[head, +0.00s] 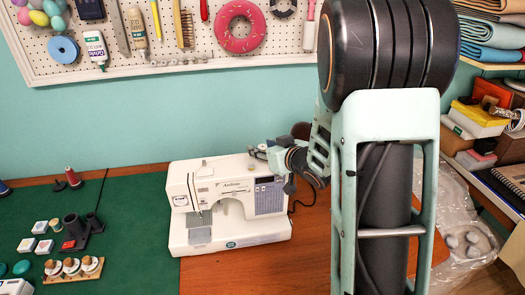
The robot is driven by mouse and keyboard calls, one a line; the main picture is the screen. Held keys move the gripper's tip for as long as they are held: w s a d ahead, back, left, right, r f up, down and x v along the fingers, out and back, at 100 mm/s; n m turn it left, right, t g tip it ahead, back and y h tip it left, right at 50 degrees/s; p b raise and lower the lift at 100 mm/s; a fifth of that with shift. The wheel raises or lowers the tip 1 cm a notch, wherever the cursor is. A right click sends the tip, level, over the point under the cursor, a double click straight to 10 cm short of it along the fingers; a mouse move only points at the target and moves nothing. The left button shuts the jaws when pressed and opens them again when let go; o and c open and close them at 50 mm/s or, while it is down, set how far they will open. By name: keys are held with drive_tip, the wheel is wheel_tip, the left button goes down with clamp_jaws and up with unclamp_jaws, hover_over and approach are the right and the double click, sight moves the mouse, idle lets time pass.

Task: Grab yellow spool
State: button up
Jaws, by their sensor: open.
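No spool that is clearly yellow shows in the head view. A small pale, cream-coloured piece (259,152) shows at the top of the white sewing machine (228,205), right by my gripper. I cannot tell whether it is a spool. My gripper (281,168) is small in the picture, at the machine's upper right corner, and is open. I see nothing held in it, though the wrist and fingers partly cover each other. A red spool (72,177) stands on the green mat (135,235) at the left.
A rack of white-and-brown spools (73,268), dark tubes (76,232) and small white blocks (44,247) occupy the mat. A pegboard (180,54) hangs behind. Shelves (488,135) with boxes and a clear plastic bag (462,232) are at the right. The mat's middle is clear.

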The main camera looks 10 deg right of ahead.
drive_tip(key=shift+w, duration=0.1)
drive_tip(key=c, duration=0.9)
